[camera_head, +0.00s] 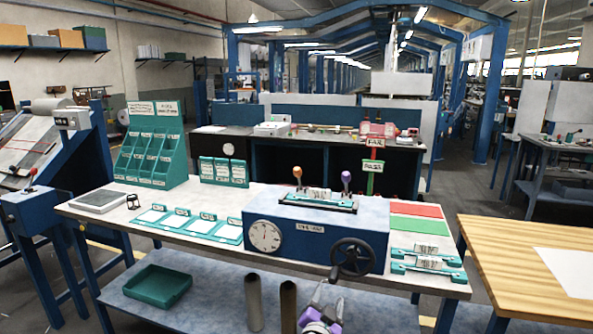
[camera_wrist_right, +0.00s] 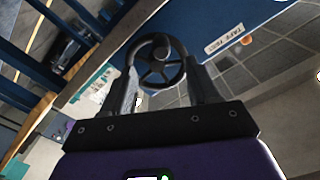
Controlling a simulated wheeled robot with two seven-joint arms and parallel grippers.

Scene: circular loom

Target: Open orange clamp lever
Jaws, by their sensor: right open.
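The orange clamp lever (camera_head: 297,172) stands upright at the left end of the clamp fixture on top of the blue tester box (camera_head: 268,222). A purple lever (camera_head: 346,178) stands at the fixture's right end. My right gripper (camera_head: 325,302) is at the bottom of the head view, in front of the table and below the box's black handwheel (camera_head: 352,258). In the right wrist view its fingers (camera_wrist_right: 165,85) are open and empty, with the handwheel (camera_wrist_right: 160,62) showing beyond them. The gripper is well apart from the orange lever. My left gripper is not in view.
A round dial (camera_head: 265,237) is on the box's front left. Teal trays (camera_head: 215,230) with cards lie left of the box. Red and green pads (camera_head: 418,226) and teal fixtures (camera_head: 428,262) lie to the right. A green bin (camera_head: 158,286) sits on the lower shelf.

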